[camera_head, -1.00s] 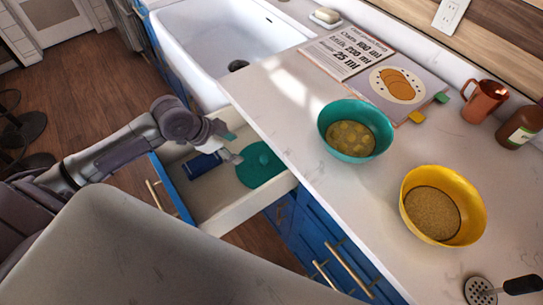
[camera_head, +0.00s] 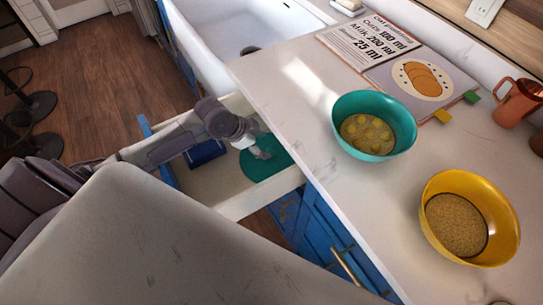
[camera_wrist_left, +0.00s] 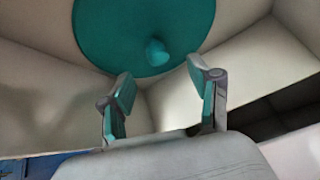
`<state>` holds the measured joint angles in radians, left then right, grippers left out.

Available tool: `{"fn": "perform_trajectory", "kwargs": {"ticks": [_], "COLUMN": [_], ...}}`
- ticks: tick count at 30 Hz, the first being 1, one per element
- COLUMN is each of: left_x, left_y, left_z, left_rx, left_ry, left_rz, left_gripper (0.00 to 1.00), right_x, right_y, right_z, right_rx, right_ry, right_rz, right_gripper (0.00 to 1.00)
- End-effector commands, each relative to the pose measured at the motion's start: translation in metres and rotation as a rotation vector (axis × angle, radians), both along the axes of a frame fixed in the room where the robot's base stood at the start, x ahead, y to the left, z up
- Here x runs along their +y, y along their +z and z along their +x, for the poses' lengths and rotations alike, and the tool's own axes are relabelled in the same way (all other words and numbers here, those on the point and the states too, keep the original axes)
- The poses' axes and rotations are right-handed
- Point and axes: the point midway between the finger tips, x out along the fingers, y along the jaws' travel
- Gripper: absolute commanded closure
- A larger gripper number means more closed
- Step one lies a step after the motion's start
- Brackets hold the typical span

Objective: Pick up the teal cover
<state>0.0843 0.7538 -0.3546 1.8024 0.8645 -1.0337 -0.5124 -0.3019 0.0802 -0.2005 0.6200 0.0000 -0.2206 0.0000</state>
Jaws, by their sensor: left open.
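The teal cover (camera_head: 258,171) is a round lid lying in the open drawer below the counter. In the left wrist view the cover (camera_wrist_left: 120,28) fills the top middle, with its small knob (camera_wrist_left: 157,52) facing the camera. My left gripper (camera_head: 262,152) is over the cover in the head view and hides part of it. In the wrist view its two fingers (camera_wrist_left: 160,82) are spread with nothing between them, and the knob appears just beyond the tips. I cannot tell the exact height gap. My right gripper is not in view.
The white drawer (camera_head: 236,208) also holds a dark blue item (camera_head: 206,153), left of the cover. The counter edge overhangs the drawer's right side. On the counter stand a teal bowl (camera_head: 345,105), a yellow bowl (camera_head: 508,215), an open recipe book (camera_head: 405,62) and a copper mug (camera_head: 517,104).

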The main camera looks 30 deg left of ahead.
Motion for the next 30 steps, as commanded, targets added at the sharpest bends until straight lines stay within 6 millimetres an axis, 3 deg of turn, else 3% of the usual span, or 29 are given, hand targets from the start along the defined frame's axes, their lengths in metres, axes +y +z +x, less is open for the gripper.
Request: {"fn": "perform_trajectory", "kwargs": {"ticks": [7,15,23,30], "left_x": [-0.008,-0.020,-0.021,-0.021], "left_y": [-0.016,-0.047,-0.051,-0.051], "left_z": [0.008,0.023,0.025,0.024], "left_rx": [0.001,0.000,-0.001,0.000], "left_ry": [0.000,0.000,-0.001,0.000], "left_rz": [-0.003,0.000,0.002,0.002], "left_gripper": [0.38,0.38,0.38,0.75], "right_x": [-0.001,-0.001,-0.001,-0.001], "right_y": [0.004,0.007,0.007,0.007], "right_z": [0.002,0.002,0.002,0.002], "right_rx": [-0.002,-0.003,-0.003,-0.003], "right_ry": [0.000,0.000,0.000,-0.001], "right_rz": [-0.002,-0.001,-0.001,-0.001], "right_gripper": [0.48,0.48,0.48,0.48]}}
